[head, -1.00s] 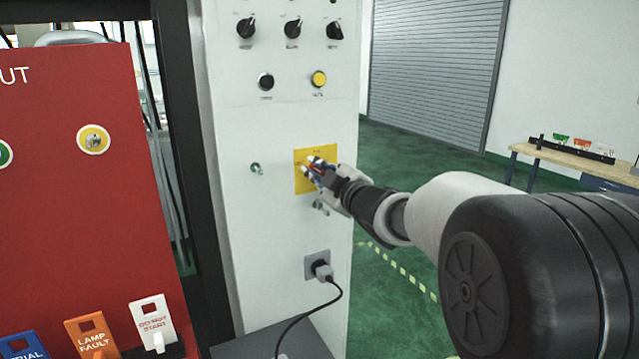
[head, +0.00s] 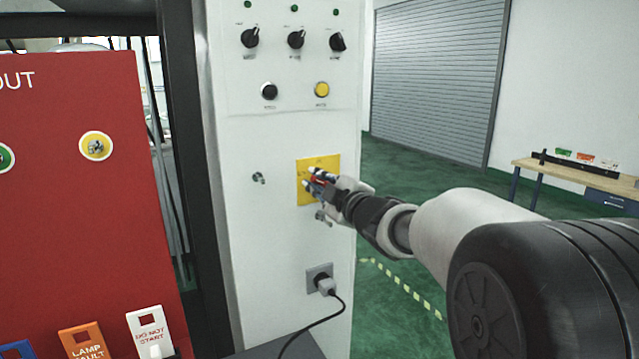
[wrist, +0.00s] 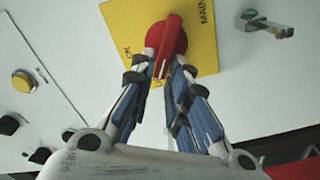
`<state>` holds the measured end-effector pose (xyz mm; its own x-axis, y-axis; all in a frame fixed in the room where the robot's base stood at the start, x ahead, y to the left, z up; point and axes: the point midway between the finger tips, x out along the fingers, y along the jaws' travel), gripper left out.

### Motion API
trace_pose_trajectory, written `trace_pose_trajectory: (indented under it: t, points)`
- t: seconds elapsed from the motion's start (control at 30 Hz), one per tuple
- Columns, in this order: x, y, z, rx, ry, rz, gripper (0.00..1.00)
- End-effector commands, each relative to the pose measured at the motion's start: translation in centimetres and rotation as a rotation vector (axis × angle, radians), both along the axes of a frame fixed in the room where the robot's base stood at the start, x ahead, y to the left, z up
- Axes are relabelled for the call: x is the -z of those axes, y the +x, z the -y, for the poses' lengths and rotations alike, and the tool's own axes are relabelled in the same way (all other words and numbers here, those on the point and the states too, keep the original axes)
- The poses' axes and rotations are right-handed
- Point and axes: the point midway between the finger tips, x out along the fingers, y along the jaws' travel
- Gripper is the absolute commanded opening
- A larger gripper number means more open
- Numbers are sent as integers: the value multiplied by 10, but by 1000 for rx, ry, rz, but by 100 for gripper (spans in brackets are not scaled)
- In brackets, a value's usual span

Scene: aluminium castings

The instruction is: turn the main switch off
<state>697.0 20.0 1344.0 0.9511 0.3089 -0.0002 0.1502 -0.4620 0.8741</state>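The main switch is a round red knob with a raised bar handle (wrist: 170,38) on a yellow plate (wrist: 207,62) lettered "MAIN". In the head view the yellow plate (head: 328,165) sits on the front of the white cabinet. My gripper (wrist: 166,62) has one finger on each side of the handle's near end, and both fingertips look close against it. In the wrist view the bar runs almost upright, leaning slightly. In the head view my gripper (head: 313,180) covers most of the knob, and only a little red shows.
The white cabinet (head: 275,140) has several black selectors above and a yellow button (head: 321,90). Small metal latches (head: 259,178) flank the plate, one close under my gripper. A plugged socket (head: 319,279) with a black cable is below. A red lockout board (head: 70,230) stands left.

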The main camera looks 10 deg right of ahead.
Motion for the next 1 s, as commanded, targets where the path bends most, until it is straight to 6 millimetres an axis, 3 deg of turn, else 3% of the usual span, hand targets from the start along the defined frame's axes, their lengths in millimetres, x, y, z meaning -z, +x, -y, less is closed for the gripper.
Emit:
trace_pose_trajectory:
  t: [0.2, 0.57, 1.0]
  points:
    - [0, 0, 0, 0, 1, 0, 31]
    - [0, -5, 2, 1, 1, 0, 31]
    - [-1, -85, 29, 3, 1, 2, 31]
